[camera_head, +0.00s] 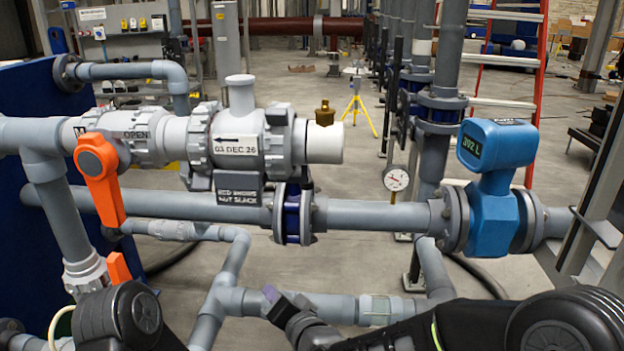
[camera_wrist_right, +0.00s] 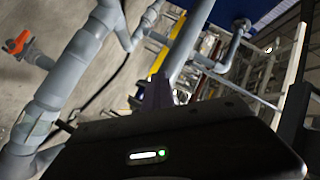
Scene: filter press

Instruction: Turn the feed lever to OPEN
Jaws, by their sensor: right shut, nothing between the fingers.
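A large orange lever (camera_head: 102,185) hangs from its round grey hub on the grey valve at the left. It points down and slightly right, below the word OPEN on the pipe body. A second, smaller orange handle (camera_head: 118,268) shows lower down, partly cut off by my left arm. An orange handle also shows at the left of the right wrist view (camera_wrist_right: 18,43); I cannot tell which one it is. My right gripper (camera_head: 272,296) is shut and empty, in front of the lower pipes, right of and below the large lever and apart from it. My left gripper is out of view.
A white filter housing (camera_head: 238,142) with a date label sits right of the lever. A blue flow meter (camera_head: 490,190), a pressure gauge (camera_head: 396,178) and a flanged horizontal pipe (camera_head: 375,214) lie to the right. Lower grey pipes (camera_head: 335,306) run close behind my right gripper.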

